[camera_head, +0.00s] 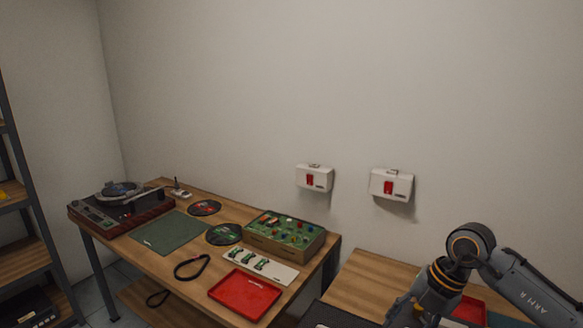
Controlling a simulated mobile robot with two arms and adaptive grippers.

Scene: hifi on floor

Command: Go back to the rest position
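My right arm (470,245) comes in from the right edge and bends down toward the bottom edge, in front of the right-hand table. Its lower part runs out of the picture, and I see no fingertips of the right gripper. My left arm and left gripper do not show. The task names no object.
A wooden table (148,264) bears a turntable (120,205), green mat (168,232), two discs, a box of coloured parts (284,232), a white strip (275,272) and a red tray (245,296). A second table (368,280) stands right. Shelving (20,180) stands left.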

